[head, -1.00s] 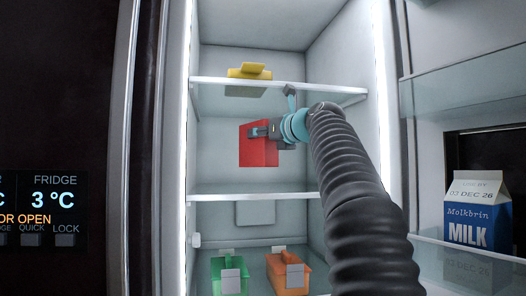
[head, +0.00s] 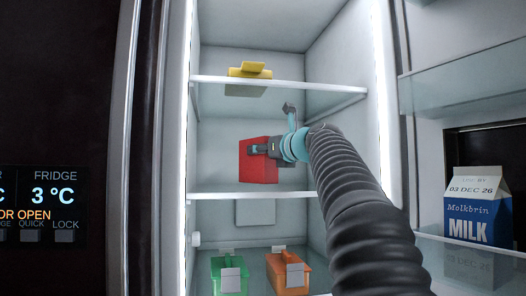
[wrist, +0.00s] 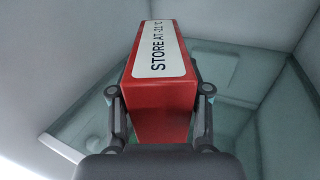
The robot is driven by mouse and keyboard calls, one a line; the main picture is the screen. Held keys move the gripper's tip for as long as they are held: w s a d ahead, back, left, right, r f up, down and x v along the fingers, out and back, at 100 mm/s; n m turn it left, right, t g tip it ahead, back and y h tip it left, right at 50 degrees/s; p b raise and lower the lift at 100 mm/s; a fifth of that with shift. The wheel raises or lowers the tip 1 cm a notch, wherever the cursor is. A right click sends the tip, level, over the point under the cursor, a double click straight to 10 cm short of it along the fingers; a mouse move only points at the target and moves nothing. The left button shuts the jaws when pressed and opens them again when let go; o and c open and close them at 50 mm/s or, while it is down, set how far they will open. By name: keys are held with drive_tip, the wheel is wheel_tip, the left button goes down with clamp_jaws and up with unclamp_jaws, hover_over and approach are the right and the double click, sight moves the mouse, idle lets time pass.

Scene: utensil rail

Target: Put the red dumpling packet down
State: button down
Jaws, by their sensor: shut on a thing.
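The red dumpling packet (head: 258,170) is a red box inside the fridge, at the middle shelf (head: 240,195). My gripper (head: 262,149) is shut on its upper part. The packet looks upright, with its lower edge close to the shelf; I cannot tell if it touches. In the wrist view the packet (wrist: 160,85) sits between both fingers, and its white label reads "STORE AT -21 °C".
A yellow packet (head: 250,71) lies on the shelf above. A green container (head: 228,278) and an orange container (head: 288,275) stand below. A milk carton (head: 478,208) stands in the door at the right. The middle shelf is otherwise clear.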

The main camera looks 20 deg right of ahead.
drive_tip(key=shift+f, duration=0.45)
drive_tip(key=c, duration=0.5)
unclamp_jaws()
drive_tip(key=shift+c, duration=0.2)
drive_tip(key=shift+r, duration=0.55)
drive_tip(key=s+d+b, duration=0.1)
drive_tip(key=s+d, duration=0.1)
drive_tip(key=s, duration=0.9)
drive_tip(key=shift+s+d, duration=0.15)
drive_tip(key=shift+s, duration=0.25)
